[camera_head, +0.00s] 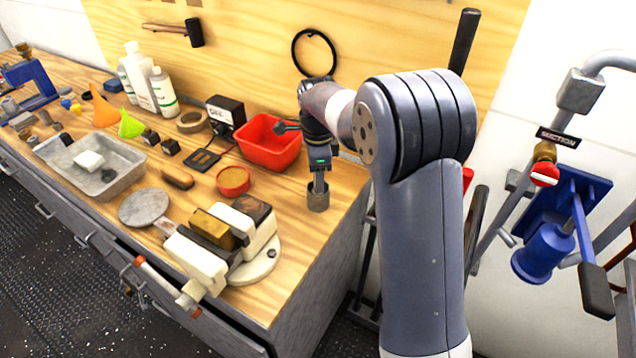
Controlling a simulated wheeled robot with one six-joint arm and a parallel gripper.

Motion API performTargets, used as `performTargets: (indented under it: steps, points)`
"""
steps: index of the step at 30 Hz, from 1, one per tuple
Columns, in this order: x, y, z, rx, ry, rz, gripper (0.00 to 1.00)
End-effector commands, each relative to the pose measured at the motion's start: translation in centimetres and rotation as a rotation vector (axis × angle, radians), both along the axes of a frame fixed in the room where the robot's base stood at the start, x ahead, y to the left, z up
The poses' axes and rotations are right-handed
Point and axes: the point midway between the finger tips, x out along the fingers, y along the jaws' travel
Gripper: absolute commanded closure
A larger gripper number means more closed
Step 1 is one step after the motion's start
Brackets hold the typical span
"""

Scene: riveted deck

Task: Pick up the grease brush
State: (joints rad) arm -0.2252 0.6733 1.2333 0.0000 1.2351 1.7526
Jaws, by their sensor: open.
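My gripper (318,184) points down over the right end of the wooden bench, directly above or at a small grey-brown cylindrical cup (318,200). Its jaws are open, but the fingertips are small and partly merge with the cup, so I cannot tell whether they touch it or anything in it. I cannot pick out the grease brush with certainty. A brown, rounded oblong piece (178,178) lies on the bench left of the red lid-like disc, well apart from my gripper; I cannot tell whether it is a brush.
A red bin (268,142) stands just left of my gripper. A vise (225,240) sits at the bench's front. A grey tray (88,165), funnels (130,124) and bottles (140,80) are farther left. Bare wood lies between vise and cup.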

Motion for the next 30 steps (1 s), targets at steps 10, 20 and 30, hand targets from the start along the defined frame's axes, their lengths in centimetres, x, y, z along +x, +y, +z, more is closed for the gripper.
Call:
performTargets:
  steps: [10, 20, 30]
  points:
    - [0.01, 0.0, 0.02, 0.0, 0.0, 0.0, 0.69]
    - [0.01, 0.0, 0.03, 0.0, 0.0, 0.0, 0.96]
    - [0.04, 0.01, 0.28, 0.0, -0.002, 0.0, 1.0]
